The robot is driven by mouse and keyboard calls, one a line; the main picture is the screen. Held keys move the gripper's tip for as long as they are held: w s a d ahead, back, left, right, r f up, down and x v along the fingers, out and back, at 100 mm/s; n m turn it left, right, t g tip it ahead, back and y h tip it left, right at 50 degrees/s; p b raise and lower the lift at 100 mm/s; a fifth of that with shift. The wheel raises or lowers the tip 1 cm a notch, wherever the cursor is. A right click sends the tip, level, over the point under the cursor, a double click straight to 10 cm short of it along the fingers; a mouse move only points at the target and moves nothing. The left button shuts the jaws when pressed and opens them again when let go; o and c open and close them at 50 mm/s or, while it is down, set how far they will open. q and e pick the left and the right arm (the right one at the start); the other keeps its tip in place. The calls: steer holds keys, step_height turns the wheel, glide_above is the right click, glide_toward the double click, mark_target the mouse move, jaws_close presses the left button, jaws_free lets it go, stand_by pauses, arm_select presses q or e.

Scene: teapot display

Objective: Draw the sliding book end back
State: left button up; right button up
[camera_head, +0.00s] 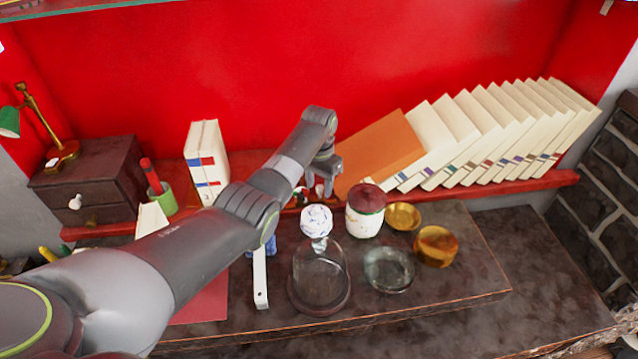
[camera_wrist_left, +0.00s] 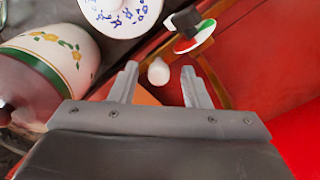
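My left gripper (camera_head: 318,188) is over the front of the red shelf, at the lower left end of the leaning row of books. In the left wrist view its two fingers (camera_wrist_left: 160,72) are open. A small white knob (camera_wrist_left: 158,73) shows between the fingertips, with a gap on each side; I cannot tell how deep it sits between them. Behind it is a thin brown wooden bar (camera_wrist_left: 216,75), apparently part of the sliding book end. An orange board or book (camera_head: 380,152) leans against the cream books (camera_head: 490,135). My right gripper is not in view.
Close by on the dark counter stand a lidded floral jar (camera_head: 365,220), a blue-and-white pot (camera_head: 316,220), a glass dome (camera_head: 320,275) and brass bowls (camera_head: 403,216). A disc with a black block (camera_wrist_left: 195,36) lies beyond the knob. Upright books (camera_head: 206,160) stand left.

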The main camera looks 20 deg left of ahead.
arm_select(q)
step_height(320, 180, up, 17)
steer(key=p, duration=0.2)
steer(key=shift+r, duration=0.2)
stand_by(0.7)
